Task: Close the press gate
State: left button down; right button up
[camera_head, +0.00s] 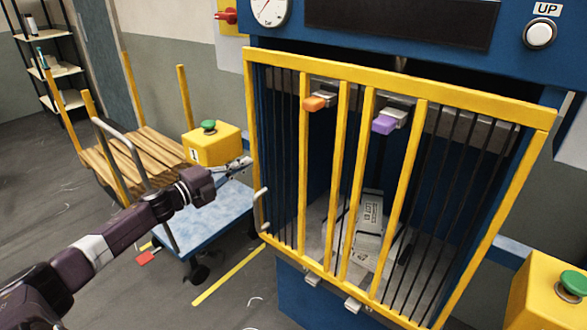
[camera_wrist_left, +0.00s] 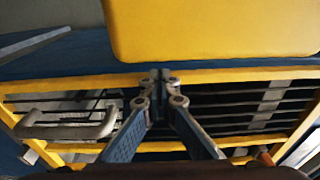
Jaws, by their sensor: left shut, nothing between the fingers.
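The press gate (camera_head: 335,170) is a yellow frame with yellow and dark vertical bars. It stands across the front of the blue press; I cannot tell whether it is fully against it. A grey handle (camera_head: 262,210) is on its left edge. My left gripper (camera_head: 246,162) is shut and empty, close to that edge and above the handle. In the left wrist view, my left gripper's fingertips (camera_wrist_left: 160,77) are together over the gate's yellow edge bar (camera_wrist_left: 75,84), with the handle (camera_wrist_left: 65,124) to their left. Contact is unclear. My right gripper is not in view.
A yellow box with a green button (camera_head: 210,145) stands just behind my left gripper. A blue cart (camera_head: 215,215) and a rack of wooden slats (camera_head: 135,160) are at left. Another green-button box (camera_head: 545,300) is at lower right. Inside the press lies a grey labelled block (camera_head: 368,228).

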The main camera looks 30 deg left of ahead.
pick_arm(q)
jog(key=v, duration=1.2)
jog(key=shift+d+f, duration=0.2)
jog(key=shift+f, duration=0.1)
